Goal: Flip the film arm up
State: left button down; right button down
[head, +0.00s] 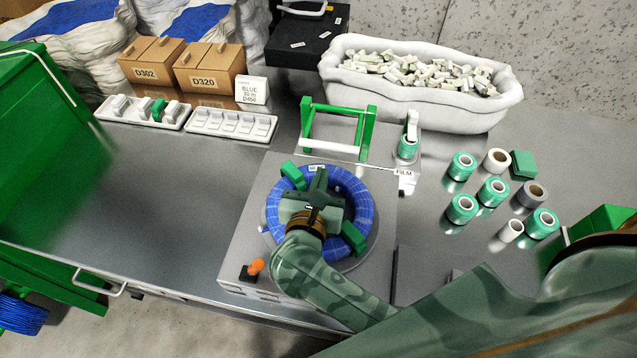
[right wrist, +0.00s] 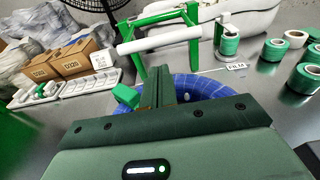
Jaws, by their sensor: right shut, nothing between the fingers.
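The film holder is a pale upright arm (head: 412,124) with a green film roll (head: 407,147) at its foot, behind a FILM label (head: 405,177). In the right wrist view the film roll (right wrist: 229,45) stands at the upper right. My right gripper (head: 319,176) is shut and empty over the blue cable coil (head: 360,190), short of the film holder and to its left. Its closed fingers (right wrist: 156,82) point toward a green frame. The gripper and arm hide part of the coil. My left gripper is not in view.
The green frame (head: 368,132) with a white bar stands behind the coil. A white tub (head: 420,108) of small pieces is at the back. Several tape rolls (head: 461,166) stand at the right. A green crate (head: 50,150) fills the left. The table between crate and coil is clear.

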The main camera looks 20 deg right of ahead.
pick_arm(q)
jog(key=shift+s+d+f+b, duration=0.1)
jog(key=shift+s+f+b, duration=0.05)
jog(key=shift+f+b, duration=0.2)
pick_arm(e)
jog(key=x, duration=0.6)
